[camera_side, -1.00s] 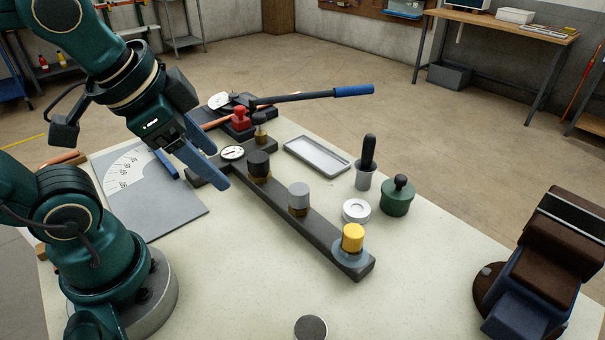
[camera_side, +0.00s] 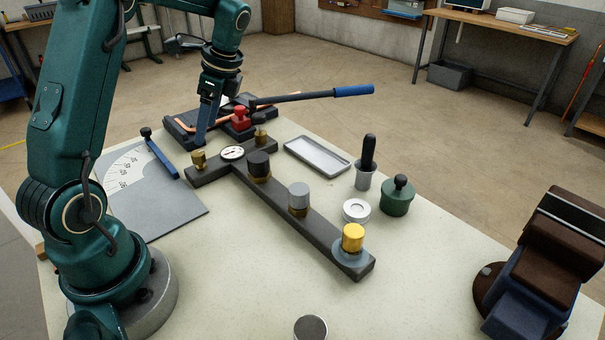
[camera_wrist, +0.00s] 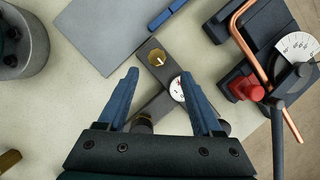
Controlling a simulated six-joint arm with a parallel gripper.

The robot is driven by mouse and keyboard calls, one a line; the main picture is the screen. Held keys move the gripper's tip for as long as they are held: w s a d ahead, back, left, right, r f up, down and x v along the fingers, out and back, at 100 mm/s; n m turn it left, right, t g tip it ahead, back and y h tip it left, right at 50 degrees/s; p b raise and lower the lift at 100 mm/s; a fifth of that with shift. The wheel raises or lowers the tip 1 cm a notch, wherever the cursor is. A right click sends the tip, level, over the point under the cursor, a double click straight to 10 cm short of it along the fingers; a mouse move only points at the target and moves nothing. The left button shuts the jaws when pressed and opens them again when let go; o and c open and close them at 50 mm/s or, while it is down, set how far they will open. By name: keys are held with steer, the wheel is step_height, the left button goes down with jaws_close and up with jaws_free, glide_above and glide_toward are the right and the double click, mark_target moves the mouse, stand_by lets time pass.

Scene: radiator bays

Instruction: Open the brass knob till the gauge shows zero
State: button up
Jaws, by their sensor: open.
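A brass knob (camera_side: 199,160) stands on the left end of the dark manifold's cross bar. A small white dial gauge (camera_side: 232,153) sits beside it; its reading is too small to tell. My gripper (camera_side: 203,138) points down, just behind and above this knob, apart from it. In the wrist view the open blue fingers (camera_wrist: 160,73) have the brass knob (camera_wrist: 157,58) ahead between their tips, with a pale line on its top. The gauge (camera_wrist: 178,88) is partly hidden by the right finger. A second brass knob (camera_side: 260,134) stands at the bar's other end.
The manifold (camera_side: 325,235) carries black (camera_side: 259,163), grey (camera_side: 299,195) and yellow (camera_side: 353,238) knobs. A pipe bender (camera_side: 240,118) with a long handle lies behind. The angle plate (camera_side: 170,205) lies left, a tray (camera_side: 317,157) right. The front tabletop is mostly clear.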

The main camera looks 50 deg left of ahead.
mark_target(198, 153)
steer(key=shift+s+a+f+g, duration=0.15)
steer(key=shift+s+a+f, duration=0.1)
steer(key=shift+f, duration=0.2)
steer(key=shift+s+a+f+g, duration=0.15)
steer(key=shift+s+f, duration=0.1)
steer(key=shift+f, duration=0.2)
steer(key=shift+x, duration=2.25)
steer(key=shift+d, duration=0.1)
jaws_close()
